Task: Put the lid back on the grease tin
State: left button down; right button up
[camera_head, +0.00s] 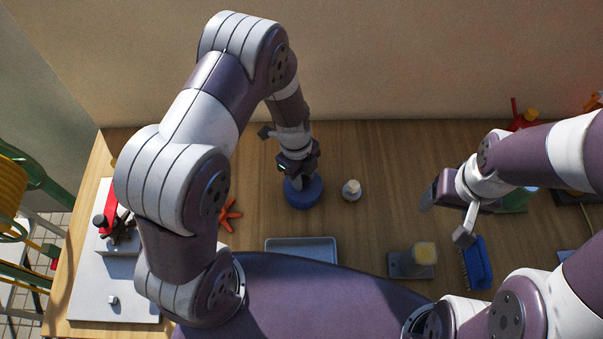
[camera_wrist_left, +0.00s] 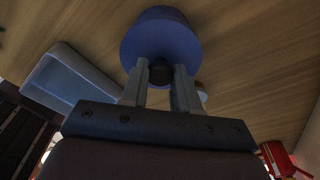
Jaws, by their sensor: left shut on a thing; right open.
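A round blue tin (camera_head: 303,193) stands on the wooden table near the middle, below my left gripper (camera_head: 298,174). In the left wrist view, a blue disc-shaped lid (camera_wrist_left: 150,43) with a dark knob (camera_wrist_left: 160,71) faces the camera, and a blue side wall (camera_wrist_left: 160,13) shows beyond it. My left gripper's two fingers are shut on the knob. The lid lines up with the tin; I cannot tell whether it is fully seated or slightly above. My right gripper (camera_head: 447,214) is open and empty over the right side of the table.
A small pale jar (camera_head: 351,190) stands just right of the tin. An orange star-shaped knob (camera_head: 230,213) lies left, and a shallow grey tray (camera_head: 301,245) is in front. A yellow block on a grey base (camera_head: 408,268) and a blue brush (camera_head: 478,265) are at right.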

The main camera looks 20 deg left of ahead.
pick_arm(q)
jog(key=shift+w+a, duration=0.1)
jog(key=shift+a, duration=0.1)
jog(key=shift+d, duration=0.2)
dwell(0.5)
jog(key=shift+a+b, duration=0.1)
jog(key=shift+b, duration=0.45)
jog(key=shift+f+b, duration=0.25)
jog(key=shift+b, duration=0.45)
dwell(0.9)
dwell(0.4)
jog(key=shift+c, duration=1.4)
grip_release()
jog(key=shift+r, duration=0.15)
